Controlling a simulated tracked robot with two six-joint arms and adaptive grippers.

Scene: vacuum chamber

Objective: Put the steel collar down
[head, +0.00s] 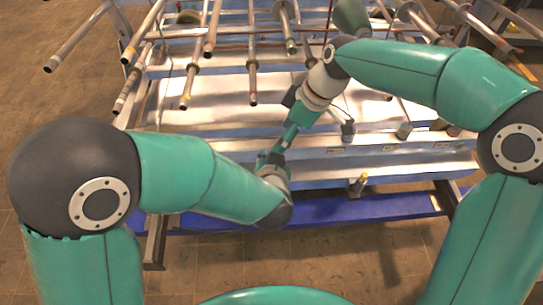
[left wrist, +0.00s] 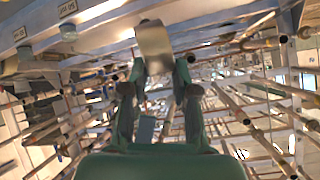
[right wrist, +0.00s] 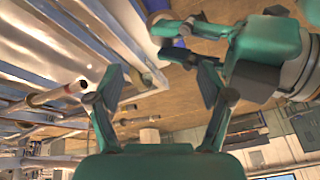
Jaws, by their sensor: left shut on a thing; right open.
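The steel collar (left wrist: 154,45) shows in the left wrist view as a short, shiny grey-brown piece between the fingertips of my left gripper (left wrist: 156,75), which is shut on it. In the right wrist view, the collar (right wrist: 161,20) shows near the top, at the fingertips of my left gripper (right wrist: 172,42). In the head view, my left gripper (head: 272,160) is at the front edge of the frame and I cannot make out the collar. My right gripper (right wrist: 165,82) is open and empty, close beside the left gripper. Its fingers are partly hidden in the head view.
A metal frame (head: 400,148) with labelled ledges and several short posts (head: 348,130) lies ahead. Several long rods (head: 252,75) with coloured ends stick out above it. A blue beam (head: 340,209) runs low along the front. The brown floor (head: 60,85) is clear at the left.

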